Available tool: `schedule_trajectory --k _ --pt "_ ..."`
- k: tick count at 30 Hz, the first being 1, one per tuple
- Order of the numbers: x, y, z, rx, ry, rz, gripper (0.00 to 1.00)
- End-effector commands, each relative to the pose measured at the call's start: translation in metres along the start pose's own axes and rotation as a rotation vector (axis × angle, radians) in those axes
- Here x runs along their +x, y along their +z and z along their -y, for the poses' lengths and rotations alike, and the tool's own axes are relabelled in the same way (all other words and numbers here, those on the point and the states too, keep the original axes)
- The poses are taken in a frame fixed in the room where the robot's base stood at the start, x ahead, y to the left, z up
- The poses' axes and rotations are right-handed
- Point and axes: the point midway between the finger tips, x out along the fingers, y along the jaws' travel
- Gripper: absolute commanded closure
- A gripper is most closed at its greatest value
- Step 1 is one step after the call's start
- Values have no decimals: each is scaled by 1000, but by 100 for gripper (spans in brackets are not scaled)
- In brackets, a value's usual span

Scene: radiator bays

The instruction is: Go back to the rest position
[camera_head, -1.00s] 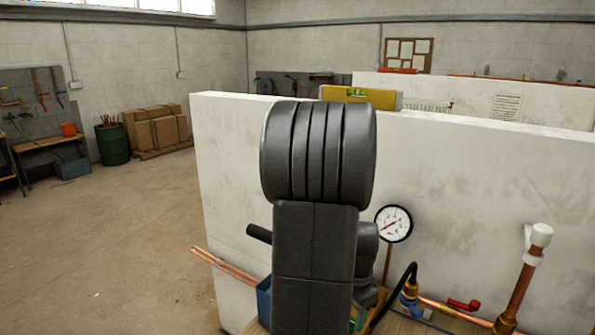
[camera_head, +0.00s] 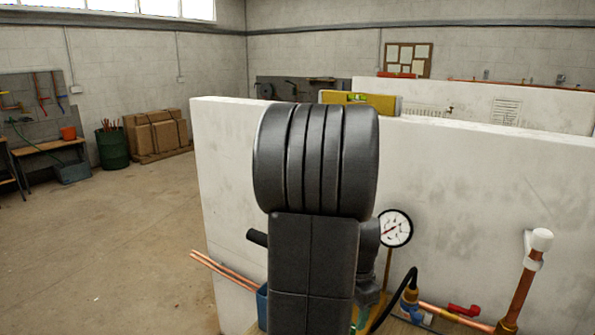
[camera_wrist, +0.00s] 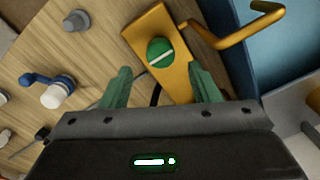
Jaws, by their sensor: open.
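My gripper (camera_wrist: 162,90) shows in the wrist view with its two green fingers spread apart and nothing held between them. It is above a wooden board, with a yellow plate (camera_wrist: 150,28) carrying a green slotted knob (camera_wrist: 160,52) just beyond the fingertips. In the head view my dark arm fills the middle of the picture and hides the gripper.
A pressure gauge (camera_head: 395,228), copper pipe (camera_head: 522,285) and red-handled valve (camera_head: 464,309) are at right. The wooden board (camera_wrist: 45,55) holds small fittings. Floor at left is clear.

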Motion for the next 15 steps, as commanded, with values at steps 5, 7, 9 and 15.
schedule_trajectory --k 5,7,9,15 --pt "37 0 0 0 5 4 44" --pt "50 1 -1 0 4 3 44" --pt "51 0 0 -36 1 2 44" --pt "50 0 0 -192 0 7 44"
